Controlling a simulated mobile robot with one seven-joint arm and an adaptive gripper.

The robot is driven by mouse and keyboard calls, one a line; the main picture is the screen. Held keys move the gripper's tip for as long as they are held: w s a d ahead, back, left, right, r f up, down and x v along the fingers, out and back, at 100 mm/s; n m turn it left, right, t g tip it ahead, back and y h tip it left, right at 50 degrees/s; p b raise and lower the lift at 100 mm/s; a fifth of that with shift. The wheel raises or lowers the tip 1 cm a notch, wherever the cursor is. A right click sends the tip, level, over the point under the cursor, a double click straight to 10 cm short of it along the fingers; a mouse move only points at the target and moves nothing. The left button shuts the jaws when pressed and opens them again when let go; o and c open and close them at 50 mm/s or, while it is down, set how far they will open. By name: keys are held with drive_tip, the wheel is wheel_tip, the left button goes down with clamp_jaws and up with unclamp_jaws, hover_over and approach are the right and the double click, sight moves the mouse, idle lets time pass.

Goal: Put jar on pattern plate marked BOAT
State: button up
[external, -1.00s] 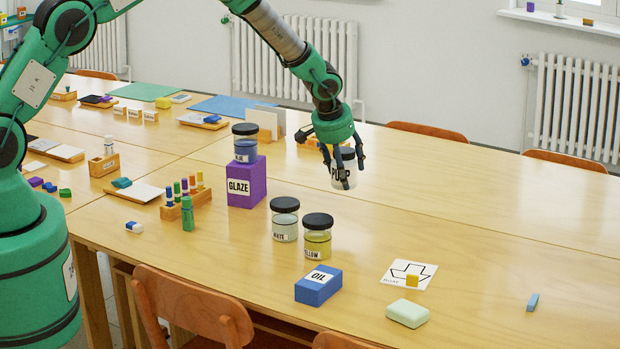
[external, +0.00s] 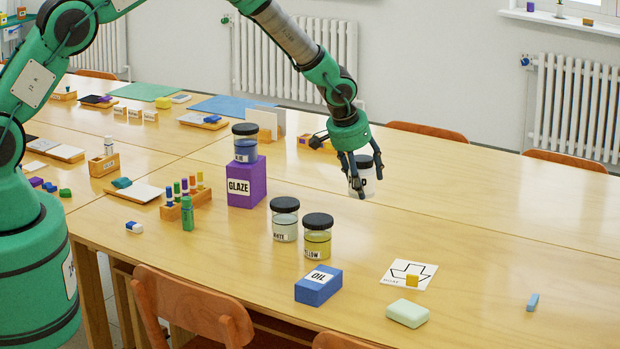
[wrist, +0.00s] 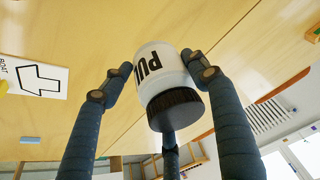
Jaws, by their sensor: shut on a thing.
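My gripper (external: 360,188) is shut on a jar (external: 369,173) with a black lid and a white label. The pattern plate (external: 399,268) is a white card with a black outline, lying flat near the front right. It also shows in the wrist view (wrist: 55,75), with BOAT at its edge. A small yellow block (external: 412,281) stands on the plate.
A pale green soap-like block (external: 408,313) lies just in front of the plate. A blue OIL box (external: 318,286), a yellow jar (external: 317,240) and a white jar (external: 285,222) stand to its left. A blue stick (external: 532,302) lies at right. The table behind the plate is clear.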

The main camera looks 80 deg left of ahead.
drive_tip(key=w+d+m+h, duration=0.1)
drive_tip(key=w+d+m, duration=0.1)
drive_tip(key=d, duration=1.1)
drive_tip(key=w+d+m+p, duration=0.1)
drive_tip(key=w+d+m, duration=0.1)
drive_tip(key=d, duration=1.1)
drive_tip(key=shift+w+r+m+t+h, duration=0.15)
drive_tip(key=shift+r+m+t+h, duration=0.25)
drive_tip(key=shift+m, duration=0.1)
drive_tip(key=shift+f, duration=0.1)
hover_over(417, 273)
drive_tip(key=s, duration=0.2)
drive_tip(key=shift+w+d+f+b, duration=0.1)
drive_tip(key=shift+f+b, duration=0.05)
drive_tip(key=shift+f, duration=1.4)
drive_tip(key=shift+d+f+b, duration=0.1)
drive_tip(key=shift+f+b, duration=0.05)
drive_tip(key=shift+f, duration=1.35)
drive_tip(key=shift+f, duration=1.9)
drive_tip(key=shift+f+b, duration=0.1)
drive_tip(key=shift+b, duration=0.2)
drive_tip(key=o, duration=1.5)
